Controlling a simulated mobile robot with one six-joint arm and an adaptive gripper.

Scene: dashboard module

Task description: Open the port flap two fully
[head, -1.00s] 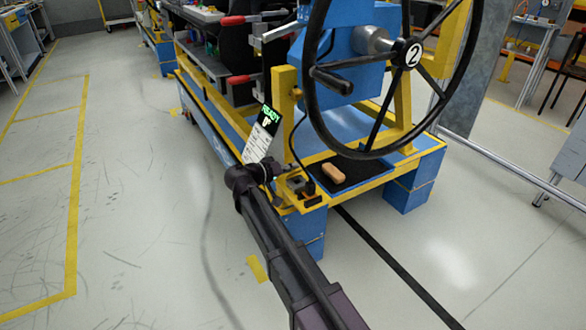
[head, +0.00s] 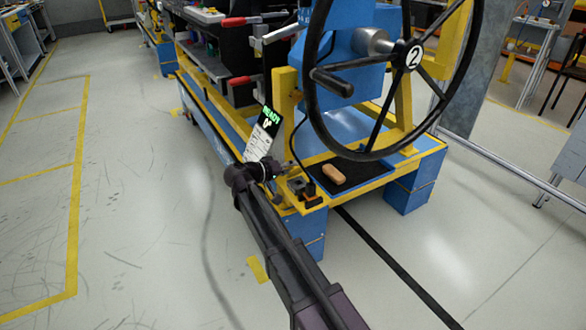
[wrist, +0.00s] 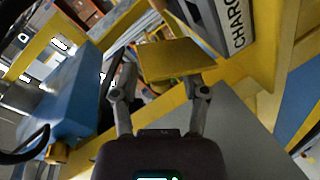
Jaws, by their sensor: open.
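In the wrist view, a yellow plate (wrist: 176,60) lies just beyond my fingertips, and it looks like a port flap. I cannot tell if it is flap two or how far it stands open. A pale panel with dark letters reading "CHARG" (wrist: 232,22) is beside it on the right. My gripper (wrist: 160,92) is open, one finger on each side, with nothing clearly held between them. Contact with the plate cannot be told. In the head view, my gripper (head: 280,168) is at the front left corner of the yellow and blue frame, and the flap cannot be made out.
A large black handwheel (head: 413,55) marked 2 stands over the frame. A tan block (head: 333,174) lies on a dark mat. A tilted card headed READY (head: 265,135) stands behind my gripper. Open floor (head: 140,200) lies to the left.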

